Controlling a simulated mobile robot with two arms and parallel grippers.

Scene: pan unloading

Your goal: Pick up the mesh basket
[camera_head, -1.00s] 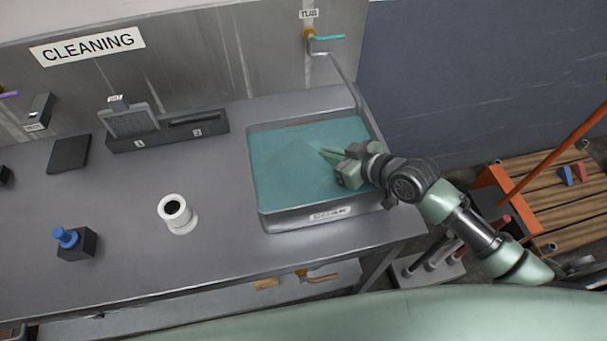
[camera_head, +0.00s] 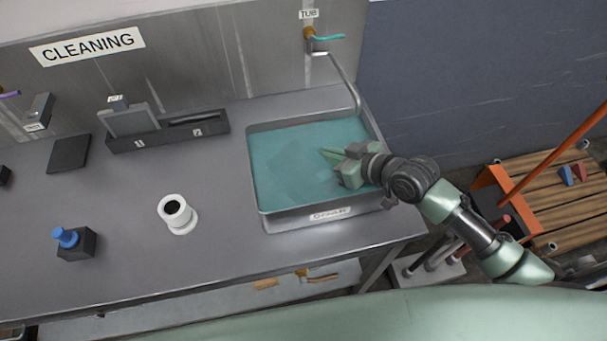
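No mesh basket can be made out clearly. A faint darker shape (camera_head: 297,162) shows under the teal water in the metal tub (camera_head: 262,219); I cannot tell what it is. My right gripper (camera_head: 328,155) is over the right part of the tub, its green fingers pointing left, close to the water. I see nothing clearly between the fingers, and their gap is too small in view to judge. My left gripper is not in view.
A tap (camera_head: 345,75) stands behind the tub. To the left are a white cylinder (camera_head: 180,222), a dark block with a blue knob (camera_head: 76,246), a dark rack (camera_head: 168,142) holding a grey panel, and a dark flat plate (camera_head: 69,153). The counter between them is clear.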

